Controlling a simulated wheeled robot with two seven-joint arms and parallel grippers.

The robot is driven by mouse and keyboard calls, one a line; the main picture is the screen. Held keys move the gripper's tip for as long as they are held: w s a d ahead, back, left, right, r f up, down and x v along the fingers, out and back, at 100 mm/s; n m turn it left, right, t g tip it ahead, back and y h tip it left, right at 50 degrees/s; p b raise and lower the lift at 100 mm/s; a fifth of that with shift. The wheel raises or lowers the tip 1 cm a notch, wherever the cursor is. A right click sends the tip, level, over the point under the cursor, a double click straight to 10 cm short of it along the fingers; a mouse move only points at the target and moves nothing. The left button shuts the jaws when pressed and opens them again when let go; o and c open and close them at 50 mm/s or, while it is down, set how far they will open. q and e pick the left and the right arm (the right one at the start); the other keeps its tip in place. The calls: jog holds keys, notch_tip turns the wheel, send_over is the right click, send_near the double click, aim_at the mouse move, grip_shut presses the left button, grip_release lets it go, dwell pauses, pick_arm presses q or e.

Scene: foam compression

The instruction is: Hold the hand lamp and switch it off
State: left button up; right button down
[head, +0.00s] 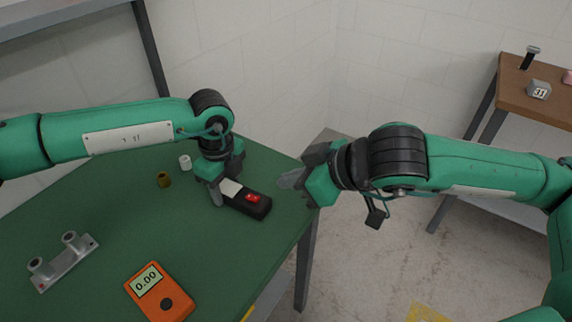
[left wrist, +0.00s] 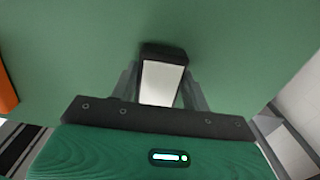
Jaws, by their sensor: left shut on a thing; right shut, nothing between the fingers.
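The hand lamp (head: 262,208) is a black block with a pale lens end and a red switch (head: 253,197) on top, on the green table near its right edge. My left gripper (head: 222,192) points down and is shut on the lamp at its pale end. In the left wrist view, the lamp's pale face (left wrist: 162,83) sits between the fingers. My right gripper (head: 288,181) is shut and empty, to the right of the lamp by the table's edge, apart from it. Which way the switch is set cannot be told.
On the green table (head: 85,225) are an orange meter (head: 160,291) reading 0.00, a grey metal bracket (head: 63,262), a brown cylinder (head: 164,180) and a white cylinder (head: 185,162). A brown side table (head: 515,90) stands at the far right. The table's middle is clear.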

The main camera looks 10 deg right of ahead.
pick_arm(q)
jog(key=o, duration=1.2)
